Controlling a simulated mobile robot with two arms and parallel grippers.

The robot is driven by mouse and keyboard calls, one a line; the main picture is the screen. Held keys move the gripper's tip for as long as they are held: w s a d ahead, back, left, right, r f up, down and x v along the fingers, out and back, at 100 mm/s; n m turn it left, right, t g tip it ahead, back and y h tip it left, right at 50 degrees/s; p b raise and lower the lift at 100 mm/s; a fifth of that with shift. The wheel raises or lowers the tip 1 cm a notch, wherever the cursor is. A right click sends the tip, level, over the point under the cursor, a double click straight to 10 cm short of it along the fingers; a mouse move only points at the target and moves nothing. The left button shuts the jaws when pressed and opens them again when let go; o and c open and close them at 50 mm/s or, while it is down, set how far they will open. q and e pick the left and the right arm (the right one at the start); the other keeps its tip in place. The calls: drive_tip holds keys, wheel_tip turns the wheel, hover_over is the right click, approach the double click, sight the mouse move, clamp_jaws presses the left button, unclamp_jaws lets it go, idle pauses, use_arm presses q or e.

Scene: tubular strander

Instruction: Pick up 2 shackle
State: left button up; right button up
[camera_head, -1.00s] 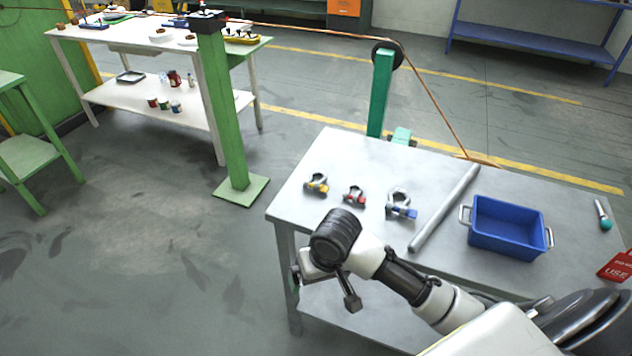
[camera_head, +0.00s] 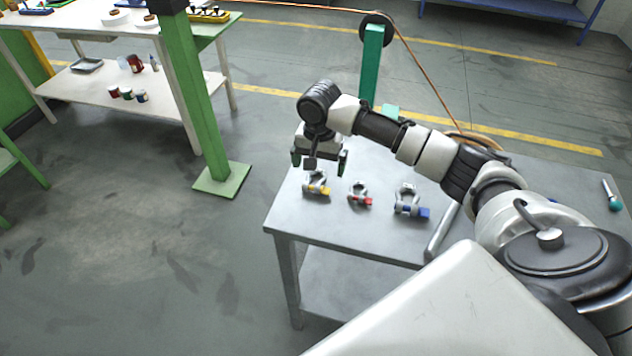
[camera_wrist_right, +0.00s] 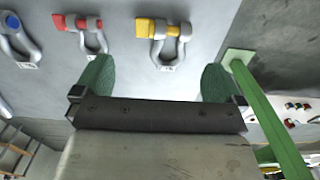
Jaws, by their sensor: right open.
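Three grey shackles lie in a row on the grey table (camera_head: 293,219). The yellow-pin shackle (camera_head: 316,186) is at the left, the red-pin shackle (camera_head: 359,196) in the middle, and the larger blue-pin shackle (camera_head: 408,203) at the right. My right gripper (camera_head: 319,164) is open and empty, raised above the table near the yellow-pin shackle. In the right wrist view, the yellow-pin shackle (camera_wrist_right: 164,40) appears beyond the gap between the open fingers (camera_wrist_right: 156,78). The red-pin shackle (camera_wrist_right: 85,33) and blue-pin shackle (camera_wrist_right: 19,40) are left of it. My left gripper is not in view.
A grey rod (camera_head: 443,232) lies right of the shackles, partly hidden by my arm. A teal-ended tool (camera_head: 612,198) lies near the table's right side. A green post (camera_head: 205,105) stands on the floor to the left. A teal post (camera_head: 371,65) rises behind the table.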

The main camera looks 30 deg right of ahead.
sight(318, 183)
drive_tip(key=shift+w+f, duration=0.15)
drive_tip(key=shift+f, duration=0.25)
drive_tip(key=f, duration=0.4)
drive_tip(key=shift+s+a+p, duration=0.35)
drive_tip(key=shift+p, duration=0.05)
drive_tip(key=shift+w+f, duration=0.15)
drive_tip(key=shift+f, duration=0.35)
drive_tip(key=shift+r, duration=0.1)
drive_tip(key=c, duration=1.1)
